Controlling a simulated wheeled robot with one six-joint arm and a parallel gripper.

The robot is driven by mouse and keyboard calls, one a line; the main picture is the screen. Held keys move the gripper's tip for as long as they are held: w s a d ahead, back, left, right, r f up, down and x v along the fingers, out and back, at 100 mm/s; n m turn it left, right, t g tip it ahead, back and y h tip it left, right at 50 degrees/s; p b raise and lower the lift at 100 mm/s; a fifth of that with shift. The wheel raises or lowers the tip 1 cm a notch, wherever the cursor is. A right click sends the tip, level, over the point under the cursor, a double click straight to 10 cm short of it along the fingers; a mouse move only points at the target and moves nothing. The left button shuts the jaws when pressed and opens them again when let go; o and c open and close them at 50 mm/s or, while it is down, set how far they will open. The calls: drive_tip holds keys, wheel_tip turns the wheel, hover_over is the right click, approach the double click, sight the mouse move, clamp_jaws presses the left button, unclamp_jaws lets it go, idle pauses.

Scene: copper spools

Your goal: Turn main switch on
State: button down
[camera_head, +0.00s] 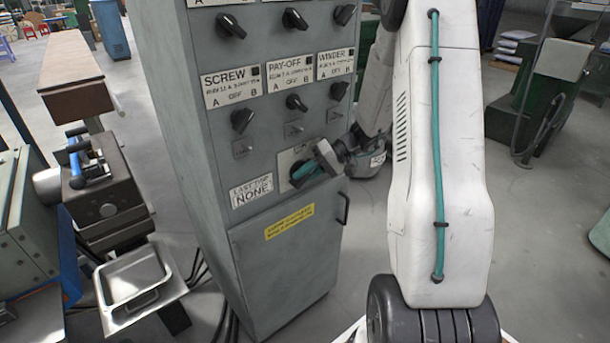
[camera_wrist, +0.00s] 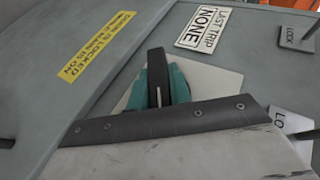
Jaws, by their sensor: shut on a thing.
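The main switch, a black rotary knob on a pale plate, is low on the front of the grey cabinet (camera_head: 205,150). My gripper (camera_head: 302,172) reaches it from the right and hides most of it in the head view. In the wrist view, the black knob (camera_wrist: 156,70) stands between my gripper's teal finger pads (camera_wrist: 160,88), which are shut on it. A white line runs along the knob. Any lettering on its plate is hidden behind my gripper.
Black selector knobs labelled SCREW (camera_head: 242,119), PAY-OFF (camera_head: 296,102) and WINDER (camera_head: 339,90) sit above. A "LAST TRIP NONE" label (camera_head: 252,191) is left of the switch. A cabinet door handle (camera_head: 344,208) is below right. A metal tray (camera_head: 134,280) stands left.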

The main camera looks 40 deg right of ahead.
sight(311, 174)
drive_tip(key=m+y, duration=0.1)
drive_tip(key=y, duration=0.2)
drive_tip(key=m+t+y, duration=0.1)
drive_tip(key=y, duration=0.2)
idle(0.3)
drive_tip(key=shift+t, duration=0.3)
drive_tip(key=c, duration=1.3)
unclamp_jaws()
drive_tip(key=shift+d, duration=0.15)
drive_tip(key=v, duration=0.7)
drive_tip(key=shift+f, duration=0.15)
drive_tip(key=shift+s+d, duration=0.1)
drive_tip(key=shift+d, duration=0.25)
drive_tip(key=shift+s, duration=0.1)
